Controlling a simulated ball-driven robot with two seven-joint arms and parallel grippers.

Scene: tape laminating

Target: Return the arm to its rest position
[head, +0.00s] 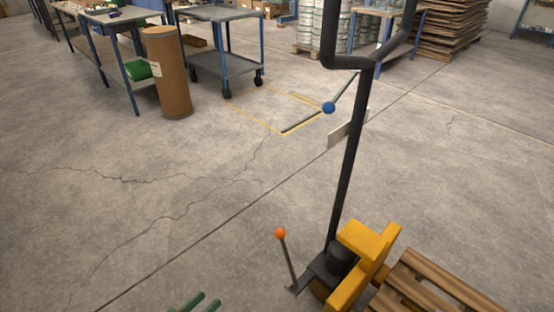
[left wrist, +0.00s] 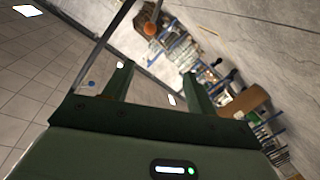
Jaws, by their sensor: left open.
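My left gripper (head: 199,300) shows only as two green fingertips at the bottom edge of the head view. In the left wrist view its two fingers (left wrist: 158,78) stand apart with nothing between them. A pallet jack with a yellow body (head: 365,250) and a tall black handle (head: 350,165) stands to the right of the gripper in the head view. An orange-knobbed lever (head: 280,233) rises from its base, apart from the fingertips. My right gripper is not in view.
A blue knob (head: 328,107) is by the handle. A wooden pallet (head: 430,285) lies at lower right. A brown cylinder (head: 166,75), a workbench (head: 115,20) and a wheeled cart (head: 222,62) stand at the back left. The concrete floor at left is clear.

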